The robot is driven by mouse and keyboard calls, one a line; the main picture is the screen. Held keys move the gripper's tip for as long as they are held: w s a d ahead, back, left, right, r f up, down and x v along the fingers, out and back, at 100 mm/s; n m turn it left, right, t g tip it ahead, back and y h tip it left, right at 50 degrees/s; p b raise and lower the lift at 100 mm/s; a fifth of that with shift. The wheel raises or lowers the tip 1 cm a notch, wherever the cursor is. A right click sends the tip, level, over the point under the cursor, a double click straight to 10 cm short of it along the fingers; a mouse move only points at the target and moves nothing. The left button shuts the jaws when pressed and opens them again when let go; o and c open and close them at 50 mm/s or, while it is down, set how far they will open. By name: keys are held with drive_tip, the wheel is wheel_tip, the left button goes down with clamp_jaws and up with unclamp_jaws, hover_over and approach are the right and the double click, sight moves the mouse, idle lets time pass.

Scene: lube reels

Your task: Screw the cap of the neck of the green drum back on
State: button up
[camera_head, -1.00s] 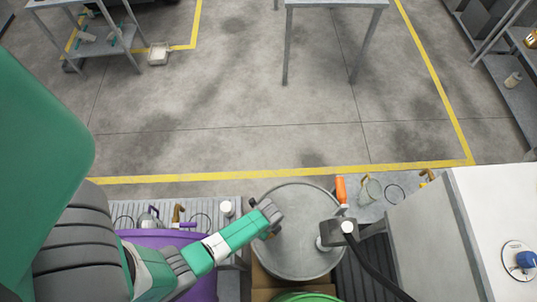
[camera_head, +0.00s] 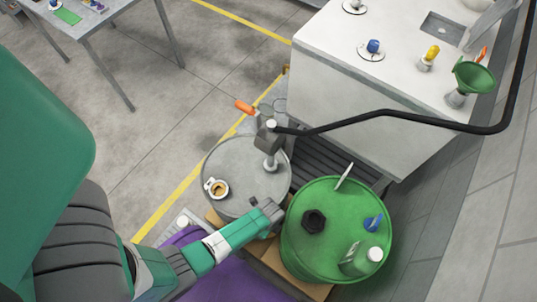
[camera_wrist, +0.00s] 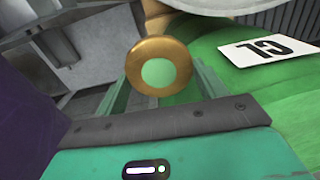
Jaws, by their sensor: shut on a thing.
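The green drum (camera_head: 335,250) stands right of centre in the head view. A dark hexagonal piece (camera_head: 313,221) is on its top; I cannot tell whether this is the neck. My gripper (camera_head: 272,220) is just left of the drum, by the grey drum's near rim. In the wrist view my gripper (camera_wrist: 160,78) is shut on a round brass-coloured cap (camera_wrist: 136,67) with a green centre. The cap sits between the fingers, apart from the neck as far as I can see. The green drum's surface (camera_wrist: 285,90) lies beyond the right finger, with a white lettered card (camera_wrist: 262,50).
On the green drum stand a green bottle (camera_head: 356,262), a blue piece (camera_head: 373,222) and an upright white card (camera_head: 344,176). The grey drum (camera_head: 240,165) carries a pump (camera_head: 270,145) with a black hose (camera_head: 400,115). A white cabinet (camera_head: 350,100) stands behind.

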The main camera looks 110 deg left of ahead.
drive_tip(key=a+r, duration=0.7)
drive_tip(key=a, duration=0.1)
drive_tip(key=w+d+r+m, duration=0.1)
drive_tip(key=w+r, duration=0.3)
drive_tip(key=w, duration=0.3)
drive_tip(key=w+r+m+p, duration=0.1)
drive_tip(key=w+r, duration=0.4)
drive_tip(key=w, duration=0.3)
drive_tip(key=shift+d+r+m, duration=0.3)
drive_tip(key=shift+d, duration=0.05)
drive_tip(key=shift+r+p, duration=0.15)
drive_tip(key=shift+p, duration=0.3)
drive_tip(key=shift+f+b, duration=1.9)
drive_tip(key=shift+f, duration=1.1)
drive_tip(key=shift+p, duration=0.4)
drive_tip(key=shift+f+b, duration=0.4)
drive_tip(key=shift+f, duration=0.2)
